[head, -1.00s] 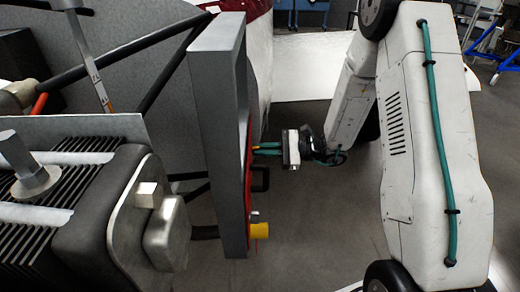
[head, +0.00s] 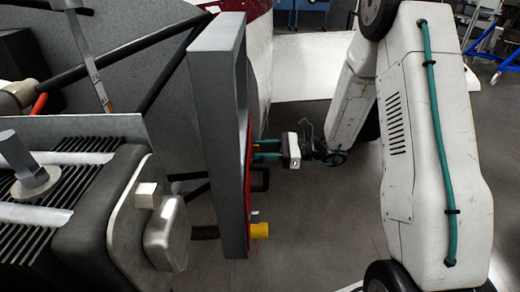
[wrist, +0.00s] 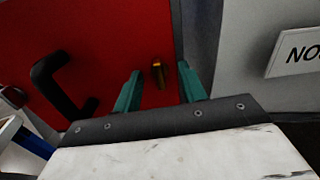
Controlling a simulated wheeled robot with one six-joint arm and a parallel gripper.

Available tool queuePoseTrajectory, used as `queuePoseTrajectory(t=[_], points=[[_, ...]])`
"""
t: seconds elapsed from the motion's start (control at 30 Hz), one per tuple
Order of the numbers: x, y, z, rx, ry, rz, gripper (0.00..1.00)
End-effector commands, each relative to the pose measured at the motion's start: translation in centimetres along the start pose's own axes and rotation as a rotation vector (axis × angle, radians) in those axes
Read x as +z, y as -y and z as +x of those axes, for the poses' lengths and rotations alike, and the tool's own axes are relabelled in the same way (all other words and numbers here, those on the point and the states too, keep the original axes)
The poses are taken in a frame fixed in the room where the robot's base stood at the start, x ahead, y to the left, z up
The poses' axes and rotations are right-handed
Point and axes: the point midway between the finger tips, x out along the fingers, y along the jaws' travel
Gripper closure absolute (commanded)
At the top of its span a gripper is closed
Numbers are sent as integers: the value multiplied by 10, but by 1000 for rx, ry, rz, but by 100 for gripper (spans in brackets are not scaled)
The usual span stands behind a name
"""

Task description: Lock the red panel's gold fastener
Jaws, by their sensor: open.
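The red panel (wrist: 110,40) fills the upper left of the wrist view. In the head view the red panel (head: 250,160) shows only edge-on, at the right side of a grey frame. The gold fastener (wrist: 158,74) is on the panel near its right edge. My gripper (wrist: 158,80) is open, with its two green fingers apart on either side of the fastener in the wrist view. I cannot tell whether either finger touches it. In the head view my gripper (head: 260,150) is close to the panel's face, and the fastener is hidden there.
A black handle (wrist: 62,85) stands out from the panel to the left of the fingers; it also shows in the head view (head: 262,180). A yellow part (head: 259,231) sits low on the frame. A white sign (wrist: 297,50) is on the grey surface at right. Open floor lies below my arm.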

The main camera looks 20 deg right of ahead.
Motion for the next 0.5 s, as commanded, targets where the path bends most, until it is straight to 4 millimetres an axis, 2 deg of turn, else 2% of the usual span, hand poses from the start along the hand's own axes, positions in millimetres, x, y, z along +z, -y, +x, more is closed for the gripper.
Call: queuePoseTrajectory(t=[0.5], points=[[0,0,-37,-2,0,0,59]])
